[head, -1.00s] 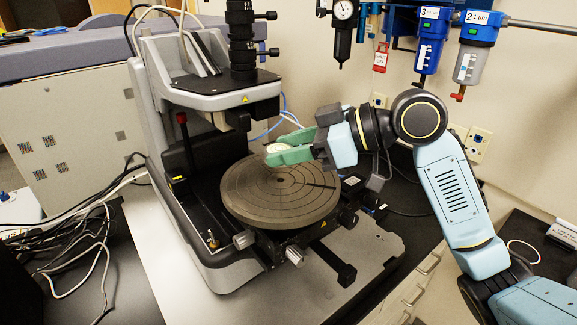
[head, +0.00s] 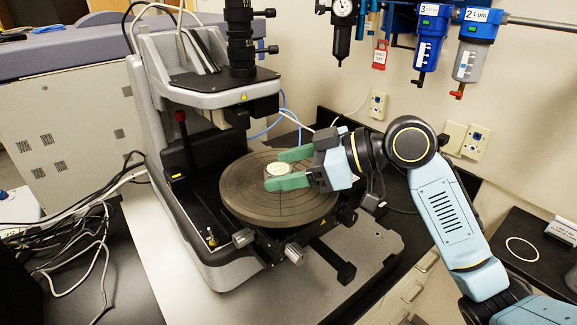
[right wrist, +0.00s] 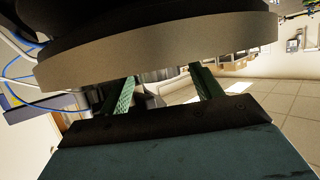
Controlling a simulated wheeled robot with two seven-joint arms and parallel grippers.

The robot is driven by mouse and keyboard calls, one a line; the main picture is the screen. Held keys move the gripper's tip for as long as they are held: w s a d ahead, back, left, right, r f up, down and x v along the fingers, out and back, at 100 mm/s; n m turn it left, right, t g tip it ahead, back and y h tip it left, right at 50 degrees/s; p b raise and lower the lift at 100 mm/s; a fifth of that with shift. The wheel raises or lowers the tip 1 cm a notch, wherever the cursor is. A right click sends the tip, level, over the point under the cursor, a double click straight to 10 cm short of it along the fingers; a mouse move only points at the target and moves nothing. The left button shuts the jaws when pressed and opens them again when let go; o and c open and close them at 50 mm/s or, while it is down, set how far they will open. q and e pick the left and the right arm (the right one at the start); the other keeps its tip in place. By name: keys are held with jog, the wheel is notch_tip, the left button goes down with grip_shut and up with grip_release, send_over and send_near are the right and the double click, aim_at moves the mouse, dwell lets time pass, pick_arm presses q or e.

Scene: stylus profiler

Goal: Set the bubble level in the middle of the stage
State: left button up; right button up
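The bubble level (head: 278,169), a small pale round disc, sits on the dark round stage (head: 245,203). It looks close to the stage's middle, perhaps slightly toward the back; its lower front edge is partly hidden by a finger. My right gripper (head: 284,168) reaches in from the right with green fingers spread on either side of the level. The fingers look open, with a gap behind the level. In the right wrist view the fingers (right wrist: 162,88) are also apart beside a large rim, and I cannot make out the level there. My left gripper is not in view.
The profiler's column and head (head: 222,85) stand behind and left of the stage. Knobs (head: 293,252) stick out at the stage's front. Loose cables (head: 85,225) lie at the left. Filter bowls (head: 427,45) hang on the wall above my right arm.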

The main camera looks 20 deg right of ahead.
jog(key=shift+r, duration=0.1)
jog(key=shift+s+d+r, duration=0.1)
jog(key=shift+d+r, duration=0.05)
jog(key=shift+d, duration=0.05)
jog(key=b+v, duration=0.2)
jog(key=v, duration=0.9)
jog(key=shift+d, duration=0.25)
